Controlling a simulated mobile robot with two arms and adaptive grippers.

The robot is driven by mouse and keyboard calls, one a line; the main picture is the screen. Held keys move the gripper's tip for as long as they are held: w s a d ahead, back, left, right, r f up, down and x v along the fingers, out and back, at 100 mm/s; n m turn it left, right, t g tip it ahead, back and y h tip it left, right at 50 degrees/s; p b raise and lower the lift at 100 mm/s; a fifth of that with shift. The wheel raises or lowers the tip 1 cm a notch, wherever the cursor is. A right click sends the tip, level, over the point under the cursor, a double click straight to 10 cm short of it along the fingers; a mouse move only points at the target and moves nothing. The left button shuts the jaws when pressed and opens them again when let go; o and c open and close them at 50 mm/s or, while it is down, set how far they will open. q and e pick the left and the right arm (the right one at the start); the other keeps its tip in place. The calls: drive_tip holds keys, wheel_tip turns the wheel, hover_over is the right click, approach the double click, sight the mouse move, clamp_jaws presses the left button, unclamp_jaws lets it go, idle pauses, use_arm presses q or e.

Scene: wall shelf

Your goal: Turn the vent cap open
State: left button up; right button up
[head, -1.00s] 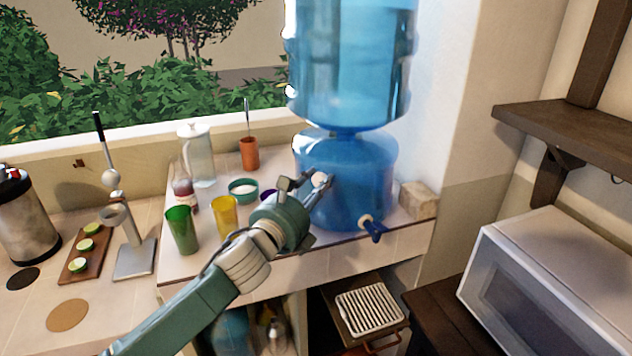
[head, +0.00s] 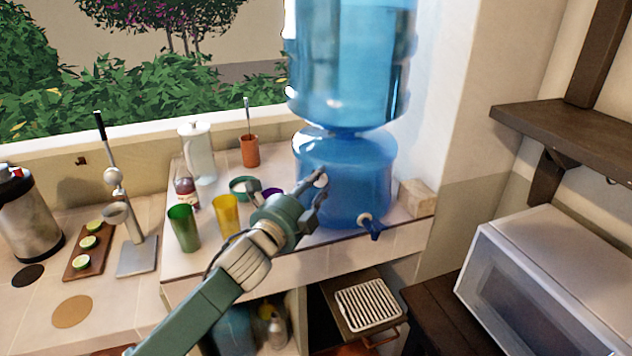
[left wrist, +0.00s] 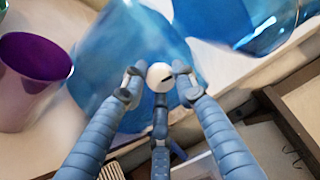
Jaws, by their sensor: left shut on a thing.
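The vent cap (left wrist: 159,76) is a small round white knob with a dark slit, set on the blue water dispenser (head: 355,168). In the head view my left gripper (head: 319,187) reaches the dispenser's front left side, and the cap shows as a small white spot (head: 321,181) partly hidden by the fingers. A blue tap (head: 371,227) sticks out low on the dispenser. My right gripper is not in view.
Green (head: 184,228) and yellow (head: 226,216) cups stand left of the gripper, with a purple cup (left wrist: 32,80) close by. A large water bottle (head: 350,62) sits on the dispenser. A beige block (head: 416,197) lies right of it. A shelf (head: 575,130) juts out at right.

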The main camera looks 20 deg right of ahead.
use_arm(q)
drive_tip(key=n, duration=0.3)
drive_tip(key=shift+w+r+n, duration=0.1)
drive_tip(key=shift+r+n, duration=0.2)
drive_tip(key=shift+c, duration=0.2)
drive_tip(key=shift+a+f+n, duration=0.1)
drive_tip(key=shift+n, duration=0.3)
drive_tip(key=o, duration=0.9)
drive_tip(key=shift+o, duration=1.4)
drive_tip(key=shift+a+f, duration=0.1)
drive_tip(key=shift+w+a+f, duration=0.1)
